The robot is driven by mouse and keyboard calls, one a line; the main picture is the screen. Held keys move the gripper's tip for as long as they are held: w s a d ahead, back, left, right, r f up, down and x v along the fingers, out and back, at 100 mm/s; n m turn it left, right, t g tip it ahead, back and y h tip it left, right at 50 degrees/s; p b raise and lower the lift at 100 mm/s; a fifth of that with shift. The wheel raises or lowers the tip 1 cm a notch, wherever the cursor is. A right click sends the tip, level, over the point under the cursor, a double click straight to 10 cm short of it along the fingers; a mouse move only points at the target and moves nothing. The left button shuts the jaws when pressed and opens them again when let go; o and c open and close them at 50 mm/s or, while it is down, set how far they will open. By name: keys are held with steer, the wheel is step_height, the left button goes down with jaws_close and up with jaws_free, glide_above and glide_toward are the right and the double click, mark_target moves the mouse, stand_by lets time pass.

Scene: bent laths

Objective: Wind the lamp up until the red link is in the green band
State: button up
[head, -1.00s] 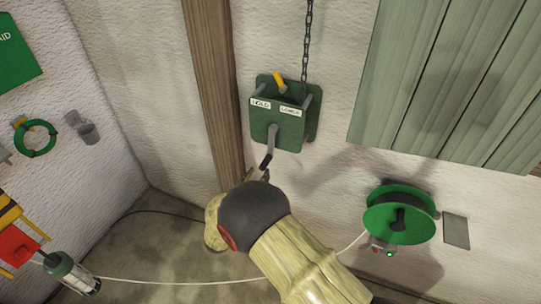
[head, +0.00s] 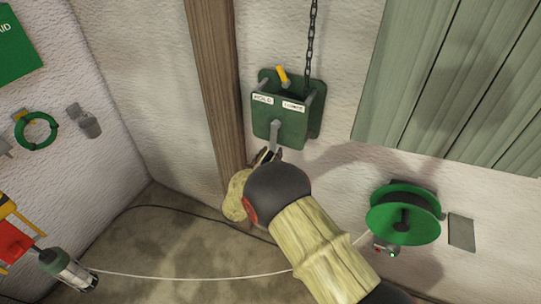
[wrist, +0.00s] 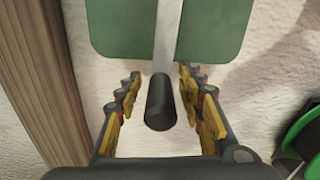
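A green winch box (head: 262,128) is fixed to the white wall, with labels HOLD and LOWER and a yellow-tipped lever (head: 281,74). A dark chain (head: 312,40) runs up from it out of view. Its grey crank arm (head: 277,132) hangs down and ends in a black handle (wrist: 160,103). My gripper (wrist: 160,105) is open around this handle, its yellow finger pads on both sides with a visible gap to each. In the head view my gripper (head: 268,156) is just below the box, partly hidden by my wrist. No red link or green band is visible.
A wooden post (head: 217,95) stands close left of the winch. A green cable reel (head: 404,214) is on the wall at right, below grey-green boards (head: 450,80). A caged lamp-like object (head: 70,270) is at lower left, with a pale cord (head: 190,278) crossing the floor.

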steer(key=shift+c, duration=1.3)
jaws_close()
